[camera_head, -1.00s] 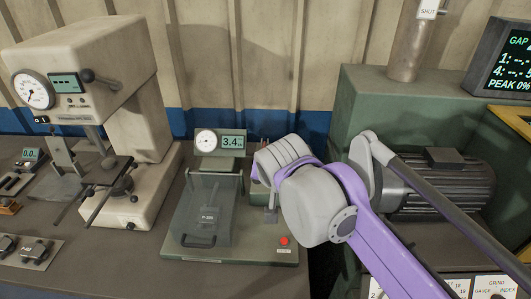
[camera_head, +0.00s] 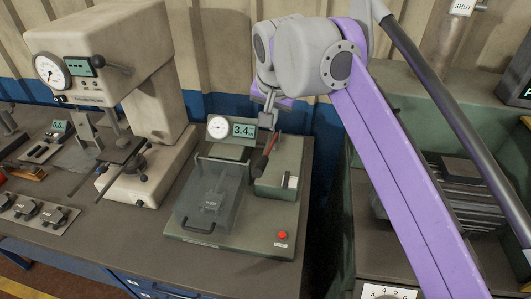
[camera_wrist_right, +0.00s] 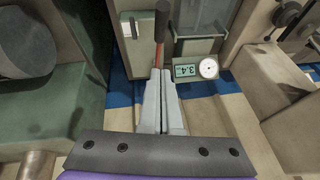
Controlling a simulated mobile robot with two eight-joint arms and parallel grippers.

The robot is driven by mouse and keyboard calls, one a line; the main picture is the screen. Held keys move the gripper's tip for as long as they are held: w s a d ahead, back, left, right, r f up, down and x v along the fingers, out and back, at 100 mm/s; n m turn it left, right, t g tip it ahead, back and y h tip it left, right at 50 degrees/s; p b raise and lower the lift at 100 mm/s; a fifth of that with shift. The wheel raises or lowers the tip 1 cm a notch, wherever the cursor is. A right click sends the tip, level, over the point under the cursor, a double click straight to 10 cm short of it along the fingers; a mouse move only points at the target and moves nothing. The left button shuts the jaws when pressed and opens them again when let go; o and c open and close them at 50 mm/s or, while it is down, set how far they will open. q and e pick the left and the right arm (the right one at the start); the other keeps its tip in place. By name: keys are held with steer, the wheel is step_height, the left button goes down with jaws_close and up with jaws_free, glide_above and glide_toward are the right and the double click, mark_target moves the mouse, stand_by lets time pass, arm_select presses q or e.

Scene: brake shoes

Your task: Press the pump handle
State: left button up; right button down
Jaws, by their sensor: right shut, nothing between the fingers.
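The pump handle (camera_head: 259,164), a dark grip on a red shaft, tilts up from the green pump block on the right of the test bench unit (camera_head: 262,248). It also shows in the right wrist view (camera_wrist_right: 162,22), straight beyond the fingertips. My right gripper (camera_head: 268,118) is shut and empty, with its fingers pointing down by the red end of the handle. In the right wrist view its fingers (camera_wrist_right: 160,76) are together near the red shaft. Whether they touch it I cannot tell. The pump's gauge display (camera_head: 243,130) reads 3.4. My left gripper is not in view.
A clear guard box (camera_head: 208,198) stands left of the handle, and a red button (camera_head: 282,235) sits at the unit's front right. A beige press (camera_head: 100,50) stands to the left. A green machine (camera_head: 440,120) stands to the right, under my right arm.

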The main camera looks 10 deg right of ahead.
steer(key=x, duration=0.4)
steer(key=s+b+x, duration=0.1)
steer(key=x, duration=0.7)
steer(key=shift+s+a+f, duration=0.2)
steer(key=shift+a+f, duration=0.05)
steer(key=shift+s+a+f, duration=0.15)
steer(key=shift+f, duration=0.2)
steer(key=shift+s+a+f, duration=0.15)
steer(key=shift+f, duration=0.15)
